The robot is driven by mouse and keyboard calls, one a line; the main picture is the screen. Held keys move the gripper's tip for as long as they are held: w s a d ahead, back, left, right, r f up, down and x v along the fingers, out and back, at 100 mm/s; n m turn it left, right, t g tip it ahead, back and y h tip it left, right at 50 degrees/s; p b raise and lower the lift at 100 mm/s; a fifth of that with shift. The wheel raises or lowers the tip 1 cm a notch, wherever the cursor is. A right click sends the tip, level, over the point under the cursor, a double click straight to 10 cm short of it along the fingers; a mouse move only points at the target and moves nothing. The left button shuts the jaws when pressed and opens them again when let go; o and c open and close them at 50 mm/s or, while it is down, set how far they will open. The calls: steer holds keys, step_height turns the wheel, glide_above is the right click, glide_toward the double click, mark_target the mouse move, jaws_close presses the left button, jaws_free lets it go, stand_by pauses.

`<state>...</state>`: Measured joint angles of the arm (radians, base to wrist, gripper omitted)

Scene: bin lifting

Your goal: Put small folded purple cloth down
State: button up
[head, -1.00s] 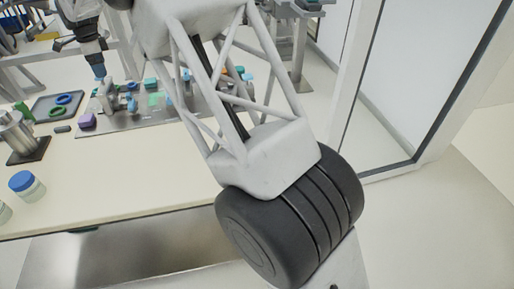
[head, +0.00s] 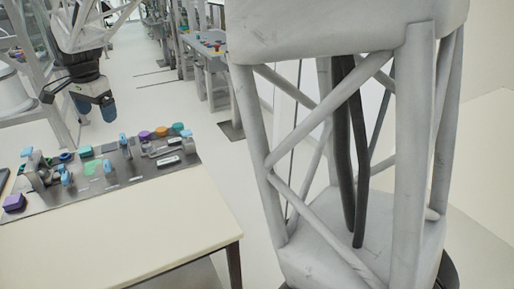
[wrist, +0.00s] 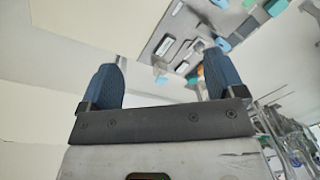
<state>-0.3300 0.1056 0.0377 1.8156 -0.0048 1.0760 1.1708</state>
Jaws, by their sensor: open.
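A small purple block-like thing (head: 14,202), which looks like the folded cloth, lies at the near left corner of the grey metal plate on the table. Its folds are too small to make out. My gripper (head: 95,104) is in the upper left of the head view, beyond and apart from the purple thing, with its blue fingers pointing down. In the wrist view my gripper (wrist: 163,82) shows two blue fingers spread wide with nothing between them. I cannot make out the purple thing in the wrist view.
The metal plate (head: 120,181) carries several small coloured parts and blue-topped fixtures. The cream tabletop (head: 130,235) in front of it is bare. Its right edge ends above open floor. My own white lattice link covers the head view's right half.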

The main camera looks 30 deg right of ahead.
steer(key=s+d+r+n, duration=0.2)
steer(key=s+d, duration=0.7)
steer(key=s, duration=0.1)
steer(key=s+d+f+n, duration=0.2)
steer(key=s+d, duration=0.3)
steer(key=s, duration=0.5)
steer(key=s+d+f+n+t, duration=0.1)
steer(key=s+d+f+n, duration=0.2)
steer(key=s, duration=0.7)
steer(key=s+d+f+n, duration=0.2)
steer(key=s+d+f, duration=0.3)
steer(key=s, duration=0.6)
steer(key=shift+d+h, duration=0.3)
steer(key=shift+d, duration=0.95)
steer(key=shift+o, duration=0.5)
